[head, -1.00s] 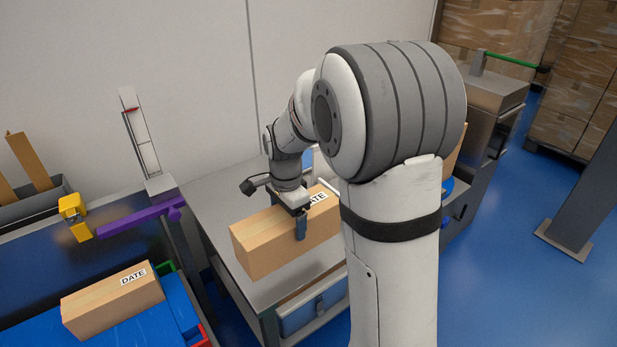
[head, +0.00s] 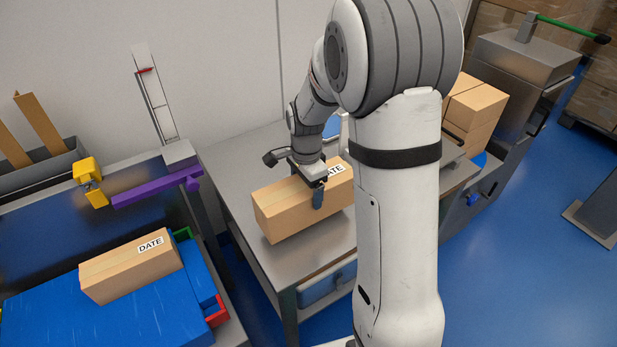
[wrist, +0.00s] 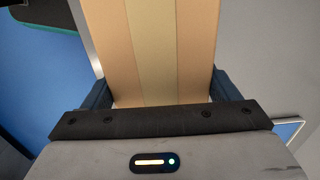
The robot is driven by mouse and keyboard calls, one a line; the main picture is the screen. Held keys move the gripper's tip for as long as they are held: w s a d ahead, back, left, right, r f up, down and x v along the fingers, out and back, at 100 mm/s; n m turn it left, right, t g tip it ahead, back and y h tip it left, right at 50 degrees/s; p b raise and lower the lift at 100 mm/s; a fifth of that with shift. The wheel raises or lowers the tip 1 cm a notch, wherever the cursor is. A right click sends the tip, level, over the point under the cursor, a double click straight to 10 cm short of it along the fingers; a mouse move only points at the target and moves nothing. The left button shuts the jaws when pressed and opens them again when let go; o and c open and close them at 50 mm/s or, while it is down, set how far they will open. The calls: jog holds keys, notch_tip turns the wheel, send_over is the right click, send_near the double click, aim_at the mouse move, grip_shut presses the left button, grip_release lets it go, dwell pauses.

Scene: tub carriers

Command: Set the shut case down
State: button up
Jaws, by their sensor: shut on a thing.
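The shut case is a long brown carton (head: 283,214) with a tape strip along its top and a DATE label near its right end. My gripper (head: 318,190) is shut across its width from above. In the wrist view the taped carton top (wrist: 150,45) lies between both fingers (wrist: 160,92). The case is over the grey metal table (head: 228,180), close to its surface; I cannot tell whether it touches. My arm hides part of its right end.
Another DATE carton (head: 130,268) lies on the blue surface (head: 60,315) at left. A purple bar (head: 155,190) and a yellow clamp (head: 90,180) are on the left bench. Stacked cartons (head: 475,112) stand behind my arm at right. The table's left part is bare.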

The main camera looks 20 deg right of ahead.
jog(key=shift+f, duration=1.8)
jog(key=shift+f, duration=0.15)
jog(key=o, duration=1.9)
jog(key=shift+o, duration=0.2)
